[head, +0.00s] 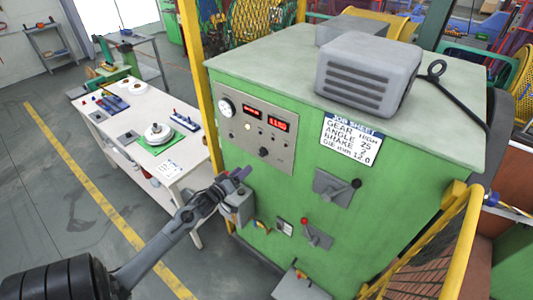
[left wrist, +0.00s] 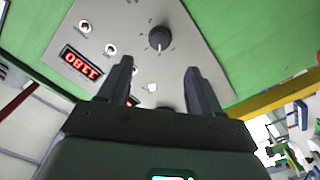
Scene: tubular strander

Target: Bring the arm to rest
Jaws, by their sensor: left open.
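My left gripper (head: 240,174) reaches in from the lower left, in front of the green machine cabinet (head: 235,83). It appears just below and left of the grey control panel (head: 284,152). In the left wrist view its two fingers (left wrist: 158,68) are apart with nothing between them. The panel (left wrist: 200,45) lies beyond the fingertips, with a black knob (left wrist: 159,38) and a red lit display (left wrist: 80,64). I cannot tell how wide the gap to the cabinet is. My right gripper is not in view.
A white workbench (head: 187,160) with small parts stands left of the cabinet. A yellow post (head: 193,70) rises at the cabinet's left corner. Lever handles (head: 336,187) stick out from the cabinet front. A yellow rail (head: 460,255) is at right.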

